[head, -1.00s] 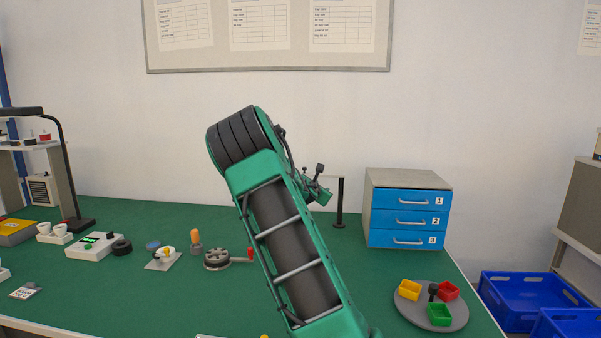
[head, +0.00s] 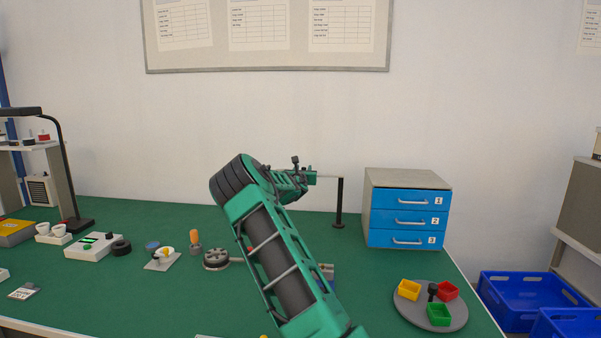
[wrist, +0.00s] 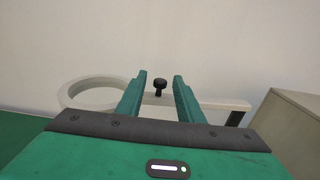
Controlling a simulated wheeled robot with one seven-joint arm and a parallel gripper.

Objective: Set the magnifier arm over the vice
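The magnifier arm (head: 328,177) reaches left from a dark upright post (head: 339,205) at the back of the bench. In the wrist view its pale ring (wrist: 66,95) is at left, its beam (wrist: 225,104) runs right, and a black knob (wrist: 159,85) stands up from it. My gripper (wrist: 160,78) is open, its two fingers apart, with the knob showing in the gap between them and not gripped. In the head view my gripper (head: 308,177) is beside the beam's left part. A grey and blue item (head: 328,271), possibly the vice, is mostly hidden behind my arm.
A blue drawer cabinet (head: 409,218) stands right of the post. A round tray (head: 455,322) with coloured bins is at front right. A round metal fixture (head: 216,259), an orange-handled tool (head: 194,239) and a small plate (head: 162,264) lie left of my arm.

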